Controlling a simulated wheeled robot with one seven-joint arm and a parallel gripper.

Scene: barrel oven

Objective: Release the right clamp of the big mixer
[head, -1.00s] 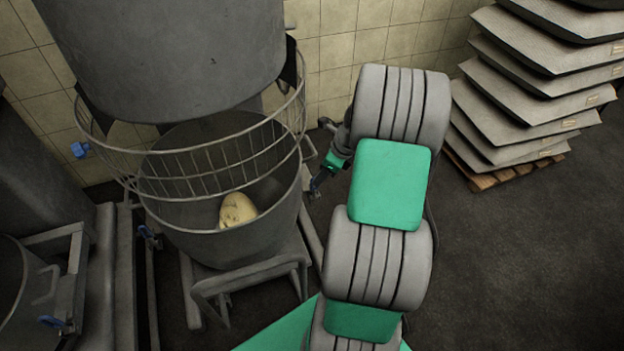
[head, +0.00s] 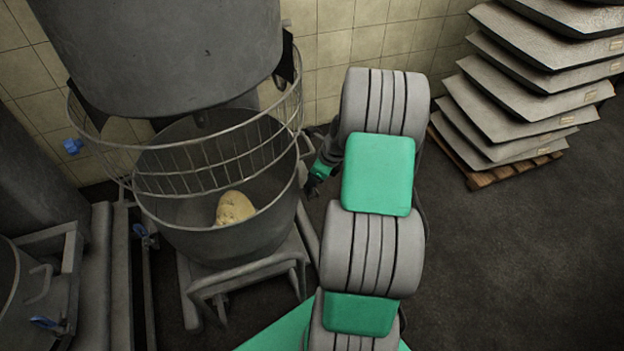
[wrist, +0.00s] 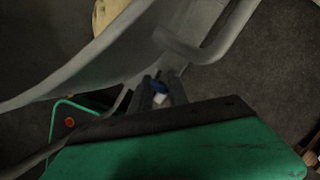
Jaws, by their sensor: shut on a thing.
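The big mixer's bowl (head: 243,230) stands below the grey mixer head (head: 165,55), with a pale lump of dough (head: 234,208) inside. My gripper (head: 311,186) is low beside the bowl's right side. The clamp's body is mostly hidden by the fingers. The left clamp (head: 143,235) shows blue at the bowl's left side.
A wire guard (head: 215,165) rings the bowl's top. A bent tube handle (wrist: 215,45) is close to the fingers in the wrist view. The floor (head: 510,270) is clear at right.

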